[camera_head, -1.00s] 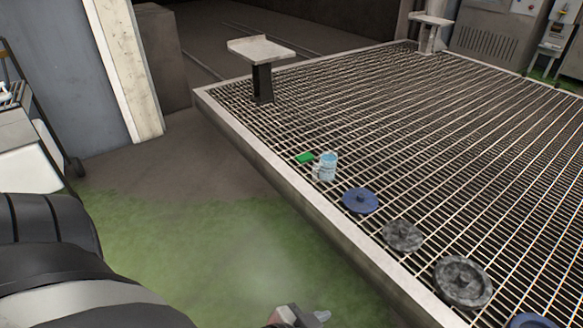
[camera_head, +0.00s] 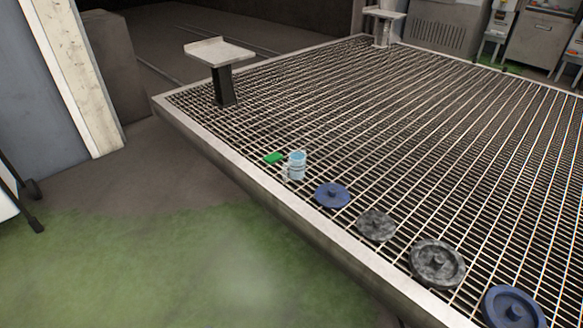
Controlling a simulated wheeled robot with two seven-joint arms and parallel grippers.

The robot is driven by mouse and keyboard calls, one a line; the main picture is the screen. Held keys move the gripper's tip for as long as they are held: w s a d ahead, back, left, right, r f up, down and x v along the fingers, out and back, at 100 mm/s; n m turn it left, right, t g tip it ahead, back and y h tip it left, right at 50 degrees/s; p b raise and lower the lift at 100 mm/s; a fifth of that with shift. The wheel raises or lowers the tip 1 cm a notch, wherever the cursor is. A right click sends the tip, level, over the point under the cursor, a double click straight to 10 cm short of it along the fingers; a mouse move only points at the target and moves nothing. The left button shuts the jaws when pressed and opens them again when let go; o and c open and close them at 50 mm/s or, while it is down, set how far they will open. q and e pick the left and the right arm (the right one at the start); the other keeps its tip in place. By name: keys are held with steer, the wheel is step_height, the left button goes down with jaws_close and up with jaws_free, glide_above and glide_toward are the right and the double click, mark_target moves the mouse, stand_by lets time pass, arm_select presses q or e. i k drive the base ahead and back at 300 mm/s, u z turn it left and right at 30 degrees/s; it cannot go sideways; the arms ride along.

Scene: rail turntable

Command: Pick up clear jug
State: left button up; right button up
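A clear, light-blue jug (camera_head: 296,166) stands upright on the metal grating, close to its near left edge. It has a handle on its left side. A small green object (camera_head: 273,157) lies just left of it. Neither of my grippers shows in the head view, and nothing touches the jug.
The raised grating platform (camera_head: 225,172) has a pale rim. Blue and grey discs lie along it: a blue disc (camera_head: 332,195), two grey ones and another blue one. A small pedestal table (camera_head: 219,53) stands further back. Green floor (camera_head: 170,265) in front is clear.

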mark_target(295, 166)
steer(key=u, duration=1.05)
steer(key=i, duration=1.15)
steer(key=z, duration=1.3)
